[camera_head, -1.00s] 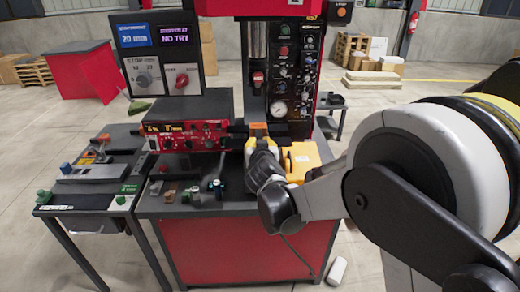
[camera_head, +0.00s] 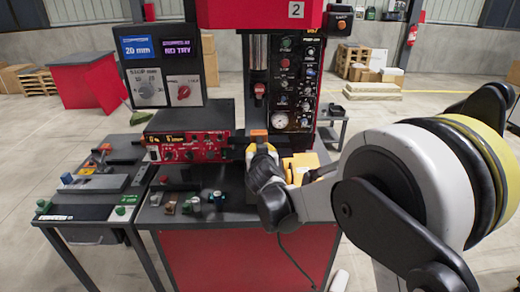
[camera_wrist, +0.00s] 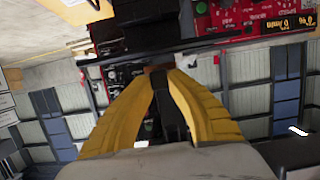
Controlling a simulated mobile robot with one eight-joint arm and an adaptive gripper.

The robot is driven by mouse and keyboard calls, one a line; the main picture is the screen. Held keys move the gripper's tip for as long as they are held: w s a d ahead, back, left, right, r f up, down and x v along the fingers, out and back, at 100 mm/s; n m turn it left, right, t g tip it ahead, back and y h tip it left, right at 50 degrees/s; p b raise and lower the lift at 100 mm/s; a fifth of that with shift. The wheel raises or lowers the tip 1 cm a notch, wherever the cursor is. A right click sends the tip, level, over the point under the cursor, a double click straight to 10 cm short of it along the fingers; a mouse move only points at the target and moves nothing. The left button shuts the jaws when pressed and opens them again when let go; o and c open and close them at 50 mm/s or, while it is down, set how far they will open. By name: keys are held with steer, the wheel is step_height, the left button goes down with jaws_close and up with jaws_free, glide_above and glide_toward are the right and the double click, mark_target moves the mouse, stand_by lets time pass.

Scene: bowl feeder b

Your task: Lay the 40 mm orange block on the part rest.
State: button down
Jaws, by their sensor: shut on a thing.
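The orange block (camera_head: 257,133) shows as a small orange patch at the tip of my gripper (camera_head: 259,146) in the head view, in front of the press column. In the wrist view, my gripper's yellow fingers (camera_wrist: 159,72) come together on the block (camera_wrist: 157,68), which shows as a thin brownish-orange strip. My gripper is shut on it, and the fingers and wrist hide most of it. I cannot pick out the part rest with certainty. I cannot tell whether the block touches anything beneath it.
A side table (camera_head: 87,214) with a grey fixture (camera_head: 92,184) stands left. A display box (camera_head: 160,66) overhangs.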

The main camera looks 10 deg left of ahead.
steer(key=shift+f+b, duration=0.8)
steer(key=shift+f, duration=0.1)
steer(key=c, duration=1.3)
jaws_free()
steer(key=shift+c, duration=0.2)
steer(key=v, duration=1.1)
steer(key=s+d+m+g+h+b, duration=0.15)
steer(key=s+d, duration=0.35)
steer(key=d, duration=0.6)
steer(key=s+d+m+g+h, duration=0.15)
steer(key=s+d, duration=0.25)
steer(key=d, duration=0.6)
steer(key=s+d+f+g+b, duration=0.1)
steer(key=s+d+f+g, duration=0.1)
steer(key=s, duration=0.8)
steer(key=s+d+f+g+b, duration=0.1)
steer(key=s+d+f+g, duration=0.1)
steer(key=s+d+f, duration=0.2)
steer(key=s+d, duration=0.3)
steer(key=s, duration=0.2)
steer(key=shift+s+d, duration=0.25)
steer(key=shift+s, duration=0.1)
